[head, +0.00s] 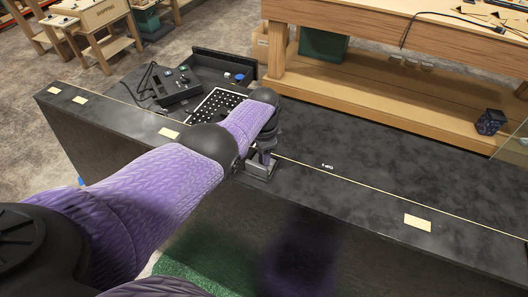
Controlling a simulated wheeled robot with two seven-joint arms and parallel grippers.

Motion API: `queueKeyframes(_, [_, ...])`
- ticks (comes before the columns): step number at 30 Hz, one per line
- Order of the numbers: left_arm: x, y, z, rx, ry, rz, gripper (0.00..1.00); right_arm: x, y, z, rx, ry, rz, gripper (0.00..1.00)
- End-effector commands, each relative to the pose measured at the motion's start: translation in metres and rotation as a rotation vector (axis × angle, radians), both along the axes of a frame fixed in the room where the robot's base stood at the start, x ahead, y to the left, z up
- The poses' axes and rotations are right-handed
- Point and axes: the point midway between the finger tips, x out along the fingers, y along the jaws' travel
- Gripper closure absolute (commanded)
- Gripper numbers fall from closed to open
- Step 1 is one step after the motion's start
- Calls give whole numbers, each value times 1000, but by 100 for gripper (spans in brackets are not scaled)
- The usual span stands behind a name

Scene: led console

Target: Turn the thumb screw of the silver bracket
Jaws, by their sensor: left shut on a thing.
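The silver bracket (261,171) stands near the front edge of the dark bench, in the middle of the head view. My left arm reaches in from the left, and my left gripper (264,156) points down at the top of the bracket. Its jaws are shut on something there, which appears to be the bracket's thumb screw. The screw itself is hidden by the jaws and too small to make out. My right gripper is not in view.
A black control box (176,86) and a perforated board (214,105) lie behind my left forearm. The dark bench top (370,170) is mostly clear to the right, apart from a small white-marked item (327,166). A wooden workbench (400,100) stands behind.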

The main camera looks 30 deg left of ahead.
Motion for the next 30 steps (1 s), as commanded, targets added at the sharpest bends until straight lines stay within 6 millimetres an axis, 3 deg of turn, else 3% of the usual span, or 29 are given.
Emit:
queueKeyframes(20, [3,2,3,4,-9,0,100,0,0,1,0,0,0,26])
queueKeyframes(21, [3,2,3,4,-9,0,62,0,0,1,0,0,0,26])
queueKeyframes(23, [2,2,3,4,-9,0,49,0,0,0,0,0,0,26])
queueKeyframes(30, [1,1,2,2,-4,-1,48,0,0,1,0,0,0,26])
